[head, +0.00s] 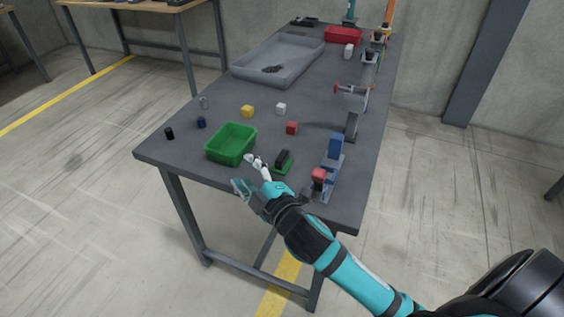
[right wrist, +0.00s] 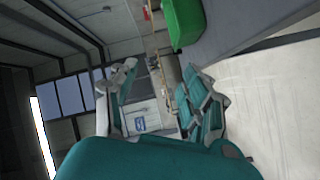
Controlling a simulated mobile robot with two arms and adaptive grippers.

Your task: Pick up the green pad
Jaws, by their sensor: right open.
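The green pad (head: 284,168) lies flat near the front edge of the grey table, with a dark block standing on it. It is just right of the green bin (head: 232,144). My right gripper (head: 248,174) is open and appears empty, at the table's front edge, left of the pad and in front of the bin. In the right wrist view its two fingers stand apart (right wrist: 160,100), and the green bin (right wrist: 184,22) shows at the top. I cannot make out the pad there. My left gripper is not in view.
A blue and grey fixture (head: 335,148) with a red top piece stands right of the pad. A large grey tray (head: 245,72) is farther back. The mid-table has bare room.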

